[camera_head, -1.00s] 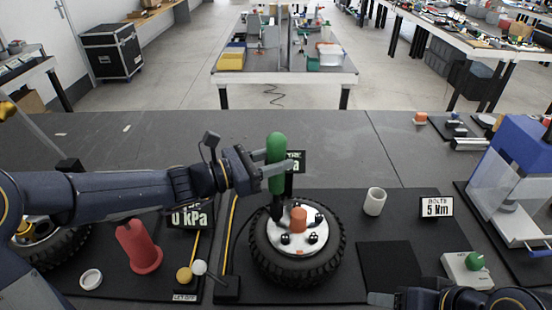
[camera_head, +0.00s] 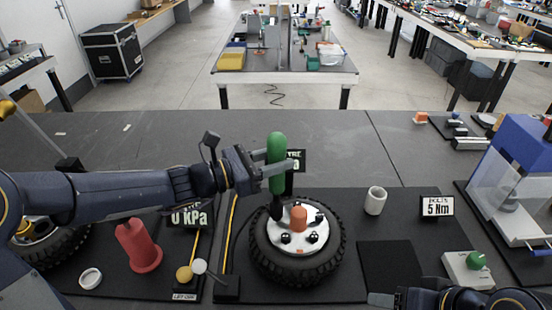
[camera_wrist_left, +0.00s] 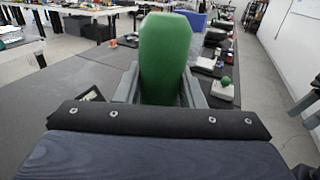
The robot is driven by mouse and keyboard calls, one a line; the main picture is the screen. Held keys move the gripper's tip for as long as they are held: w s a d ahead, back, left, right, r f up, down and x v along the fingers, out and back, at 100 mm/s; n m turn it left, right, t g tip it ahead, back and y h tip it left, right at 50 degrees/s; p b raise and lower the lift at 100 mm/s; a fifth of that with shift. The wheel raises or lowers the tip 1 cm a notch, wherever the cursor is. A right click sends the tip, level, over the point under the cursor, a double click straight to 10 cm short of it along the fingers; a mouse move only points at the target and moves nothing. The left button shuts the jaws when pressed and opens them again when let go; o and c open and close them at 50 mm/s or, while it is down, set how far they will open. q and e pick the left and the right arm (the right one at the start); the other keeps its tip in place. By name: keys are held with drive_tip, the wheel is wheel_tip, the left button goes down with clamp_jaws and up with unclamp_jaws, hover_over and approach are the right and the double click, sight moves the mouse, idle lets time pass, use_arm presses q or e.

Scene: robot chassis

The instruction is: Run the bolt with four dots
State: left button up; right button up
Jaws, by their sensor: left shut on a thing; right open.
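My left gripper (camera_head: 272,174) is shut on a green-handled driver (camera_head: 276,148) and holds it about upright over the wheel. The green handle (camera_wrist_left: 166,58) also fills the middle of the left wrist view. The driver's dark lower end (camera_head: 276,208) is at the far left part of the white hub (camera_head: 313,232). I cannot tell whether it sits on a bolt. The hub belongs to a black tyre (camera_head: 268,262) lying flat, with an orange centre piece (camera_head: 298,217) and several dark bolts (camera_head: 286,238) around it. Their dots are too small to count. My right gripper (camera_head: 385,299) is at the bottom edge, open.
A box with a green knob (camera_head: 476,260) is at the lower right. A red cone (camera_head: 138,245) stands at the left. A black pad (camera_head: 390,266) is bare.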

sight(268, 141)
use_arm(q)
drive_tip(key=shift+f, duration=0.15)
wheel_tip(268, 141, up, 6)
drive_tip(key=p, duration=0.4)
drive_tip(key=shift+p, duration=0.3)
drive_tip(key=shift+f, duration=0.1)
